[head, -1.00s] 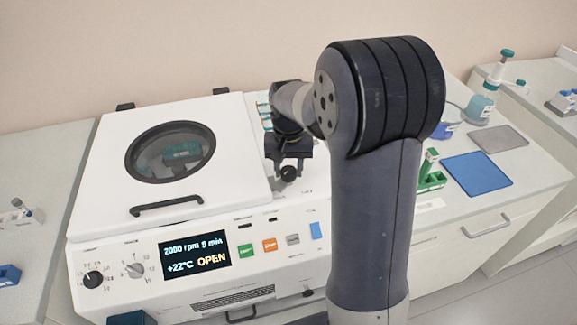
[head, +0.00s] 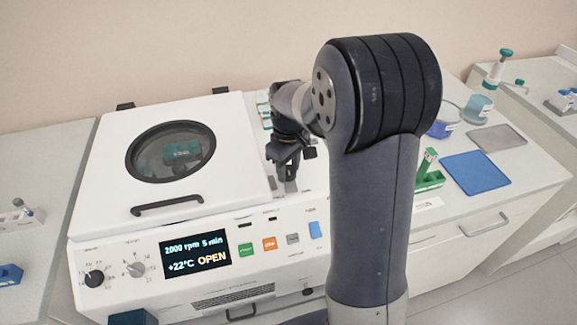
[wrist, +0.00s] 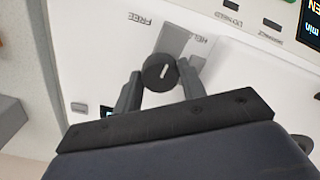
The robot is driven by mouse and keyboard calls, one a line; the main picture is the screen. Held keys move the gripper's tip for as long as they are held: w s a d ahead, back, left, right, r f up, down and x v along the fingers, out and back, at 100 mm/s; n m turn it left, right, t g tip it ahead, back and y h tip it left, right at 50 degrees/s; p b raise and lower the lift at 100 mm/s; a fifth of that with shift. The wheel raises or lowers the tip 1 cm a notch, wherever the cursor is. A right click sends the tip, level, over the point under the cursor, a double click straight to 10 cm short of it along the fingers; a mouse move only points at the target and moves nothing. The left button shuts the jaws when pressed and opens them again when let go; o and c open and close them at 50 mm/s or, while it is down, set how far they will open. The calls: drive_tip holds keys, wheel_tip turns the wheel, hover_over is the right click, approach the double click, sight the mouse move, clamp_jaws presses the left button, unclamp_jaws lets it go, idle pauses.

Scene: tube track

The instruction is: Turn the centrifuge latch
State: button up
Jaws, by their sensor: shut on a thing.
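The centrifuge (head: 245,200) has its white lid (head: 108,170) lying down, with a round window and a black handle. Its screen (head: 195,249) reads OPEN. The latch is a round dark knob (wrist: 160,71) with a white mark, on a light grey plate (wrist: 181,43) between the printed words FREE and HELD. My gripper (wrist: 160,80) is shut on the knob, one finger at each side. In the head view my gripper (head: 285,172) is at the right of the lid, above the front panel, and hides the knob.
Front dials (head: 137,269) and coloured buttons (head: 269,244) are near the screen. To the right are a green rack (head: 430,180), a blue mat (head: 477,168), a grey mat (head: 497,138) and a teal-topped bottle (head: 480,106). My arm hides the middle of the bench.

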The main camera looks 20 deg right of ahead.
sight(288, 170)
drive_tip(key=shift+n, duration=0.6)
drive_tip(key=o, duration=1)
wheel_tip(288, 170, up, 11)
drive_tip(key=shift+f, duration=0.1)
wheel_tip(288, 170, down, 11)
drive_tip(key=shift+r, duration=0.1)
idle(0.6)
drive_tip(key=shift+m, duration=0.3)
